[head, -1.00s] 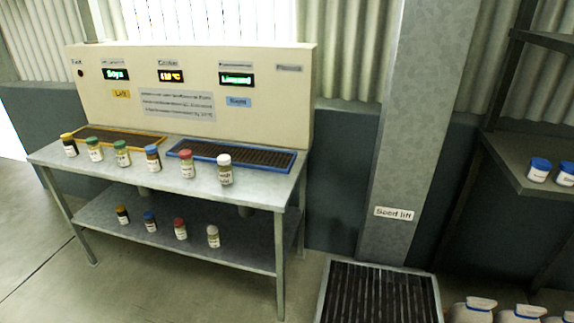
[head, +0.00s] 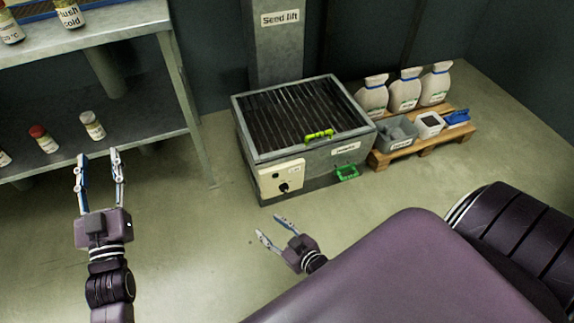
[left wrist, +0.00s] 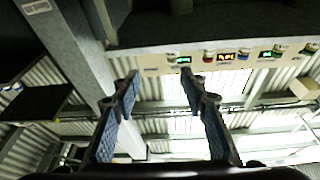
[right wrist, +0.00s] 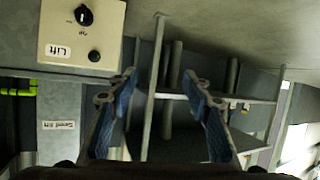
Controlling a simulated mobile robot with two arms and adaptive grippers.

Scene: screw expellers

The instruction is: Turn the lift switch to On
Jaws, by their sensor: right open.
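The lift switch is a black knob (head: 284,187) on a cream control panel (head: 268,180) at the front left corner of a grey metal box with a slatted top (head: 243,134). I cannot read the knob's setting surely. My right gripper (head: 270,227) is open and empty, in front of the panel and apart from it. My left gripper (head: 99,155) is open and empty, before the table's lower shelf.
A grey table (head: 110,27) with jars stands at the left. A pillar labelled "Seed lift" (head: 280,40) rises behind the box. Yellow-green (head: 319,135) and green (head: 347,172) handles are on the box. A pallet (head: 420,146) with white sacks and bins stands right. Floor before the panel is clear.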

